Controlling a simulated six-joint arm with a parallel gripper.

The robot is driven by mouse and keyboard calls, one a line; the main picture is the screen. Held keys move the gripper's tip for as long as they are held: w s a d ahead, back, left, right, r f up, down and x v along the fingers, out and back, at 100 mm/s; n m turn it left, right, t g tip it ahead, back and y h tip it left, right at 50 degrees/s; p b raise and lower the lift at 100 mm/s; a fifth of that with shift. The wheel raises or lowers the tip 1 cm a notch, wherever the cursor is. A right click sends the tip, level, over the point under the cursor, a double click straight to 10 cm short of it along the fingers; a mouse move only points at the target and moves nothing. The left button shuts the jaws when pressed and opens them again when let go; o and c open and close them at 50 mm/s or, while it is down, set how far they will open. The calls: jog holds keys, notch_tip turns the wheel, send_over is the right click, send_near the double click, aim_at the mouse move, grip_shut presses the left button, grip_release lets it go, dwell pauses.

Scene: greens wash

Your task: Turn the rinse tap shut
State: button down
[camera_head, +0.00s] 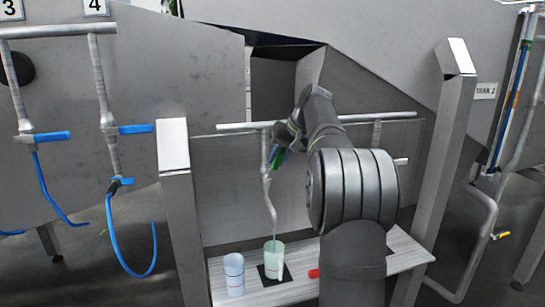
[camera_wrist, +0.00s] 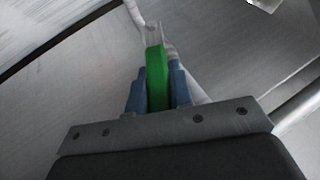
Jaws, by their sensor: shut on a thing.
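In the head view the green handle (camera_head: 276,158) is partly covered by my gripper (camera_head: 281,150). My gripper (camera_wrist: 157,92) is shut on the handle, with a blue fingertip against each side. The tap's grey pipe (camera_head: 264,155) hangs from a horizontal pipe. A thin pale line runs from the spout down to a pale green cup (camera_head: 273,252); I cannot tell surely whether it is running water.
The cup stands on a dark square (camera_head: 265,277) on a pale slatted shelf (camera_head: 405,250). Blue-handled taps (camera_head: 136,129) with hoses hang at left. A slanted metal post (camera_head: 446,150) stands at right.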

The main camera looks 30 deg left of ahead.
jog(key=w+d+f+m+g+y, duration=0.3)
jog(key=f+g+y, duration=0.4)
jog(key=y, duration=0.3)
jog(key=shift+w+d+f+m, duration=0.15)
jog(key=shift+w+m, duration=0.05)
jog(key=shift+m, duration=0.1)
dwell(0.7)
jog(key=c, duration=1.3)
grip_release()
jog(key=v, duration=1.7)
jog(key=shift+w+d+f, duration=0.1)
jog(key=shift+d+f, duration=0.1)
jog(key=shift+f, duration=0.15)
